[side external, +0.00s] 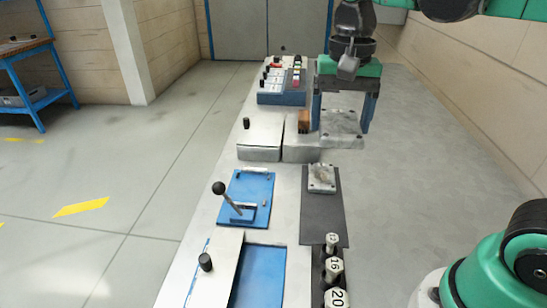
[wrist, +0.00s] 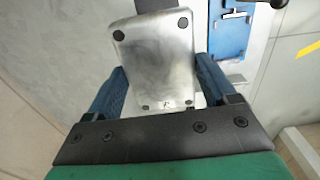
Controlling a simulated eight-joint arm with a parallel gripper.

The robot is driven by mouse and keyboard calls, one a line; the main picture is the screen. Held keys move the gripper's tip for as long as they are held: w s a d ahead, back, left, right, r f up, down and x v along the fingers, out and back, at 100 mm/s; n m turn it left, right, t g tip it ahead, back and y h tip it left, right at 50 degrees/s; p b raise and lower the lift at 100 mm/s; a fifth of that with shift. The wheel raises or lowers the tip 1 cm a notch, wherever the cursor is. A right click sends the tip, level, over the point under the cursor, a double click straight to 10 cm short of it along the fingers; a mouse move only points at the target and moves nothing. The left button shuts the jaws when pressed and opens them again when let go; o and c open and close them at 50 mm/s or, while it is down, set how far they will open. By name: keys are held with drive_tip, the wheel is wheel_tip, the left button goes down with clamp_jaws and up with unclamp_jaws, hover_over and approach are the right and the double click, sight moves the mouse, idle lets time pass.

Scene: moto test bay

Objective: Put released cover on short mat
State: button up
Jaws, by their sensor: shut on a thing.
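The released cover, a grey metal plate with dark spots at its corners, shows in the side external view (side external: 341,121) and large in the wrist view (wrist: 157,65). My gripper (side external: 341,128) is shut on it, one blue finger at each side edge, also in the wrist view (wrist: 159,80). It holds the plate level at the far right side of the bench. A dark grey mat (side external: 326,218) lies nearer the camera; its end shows at the top of the wrist view (wrist: 155,5). A small metal plate with corner bolts (side external: 321,178) sits on the mat's far end.
Left of the mat is a blue panel with a black-knobbed lever (side external: 247,200). Numbered round pieces (side external: 334,268) stand at the mat's near end. A brown block (side external: 304,122) is close left of my gripper. A button console (side external: 282,82) stands farther back.

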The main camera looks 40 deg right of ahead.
sight(323, 221)
wheel_tip(323, 221, down, 20)
drive_tip(key=shift+r, duration=0.15)
idle(0.6)
drive_tip(key=o, duration=1.3)
drive_tip(key=shift+c, duration=0.2)
wheel_tip(323, 221, up, 13)
drive_tip(key=n+t, duration=0.7)
drive_tip(key=n, duration=0.2)
drive_tip(key=shift+s+d, duration=0.3)
drive_tip(key=shift+d, duration=0.05)
